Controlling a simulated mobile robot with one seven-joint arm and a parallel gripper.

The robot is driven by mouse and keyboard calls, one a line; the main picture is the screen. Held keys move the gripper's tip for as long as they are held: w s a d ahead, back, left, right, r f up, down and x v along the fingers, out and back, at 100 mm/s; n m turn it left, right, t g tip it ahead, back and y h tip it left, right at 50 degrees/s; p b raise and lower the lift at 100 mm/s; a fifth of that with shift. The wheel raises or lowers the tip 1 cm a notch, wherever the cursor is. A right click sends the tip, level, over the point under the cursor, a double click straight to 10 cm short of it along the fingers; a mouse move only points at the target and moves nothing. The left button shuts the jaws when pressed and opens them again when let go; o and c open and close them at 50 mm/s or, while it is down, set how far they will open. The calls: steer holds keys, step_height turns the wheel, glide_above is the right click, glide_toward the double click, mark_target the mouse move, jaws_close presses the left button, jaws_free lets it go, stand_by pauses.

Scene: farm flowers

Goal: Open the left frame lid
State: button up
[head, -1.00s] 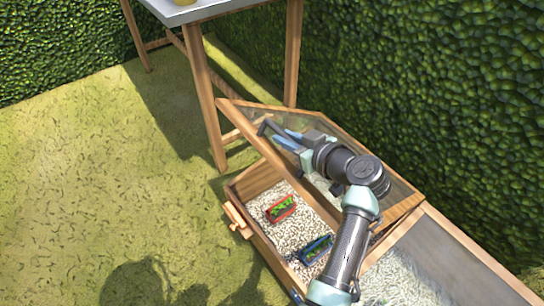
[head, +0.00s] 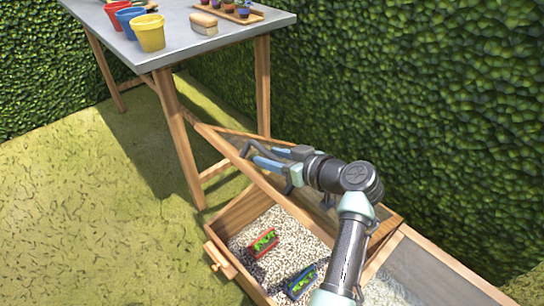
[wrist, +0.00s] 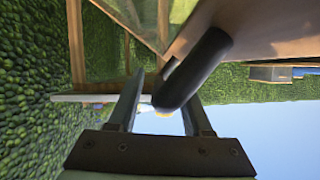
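The left frame lid (head: 222,143), a wooden frame with a clear pane, stands raised and tilted over the left cold frame box (head: 222,262) in the head view. Its dark bar handle (head: 250,149) sticks out from the lid's front rail. My gripper (head: 266,169) is at the lid beside this handle, its blue fingers spread. In the wrist view the dark handle (wrist: 195,68) crosses in front of and between my open fingers (wrist: 160,102). I cannot tell whether a finger touches it. Part of the lid is hidden behind my arm.
A grey-topped table (head: 200,50) with colored pots stands behind. A hedge (head: 430,120) closes the right side. Open grass (head: 80,220) lies at the left.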

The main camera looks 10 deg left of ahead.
steer(key=p+v, duration=0.4)
steer(key=v, duration=0.9)
stand_by(0.4)
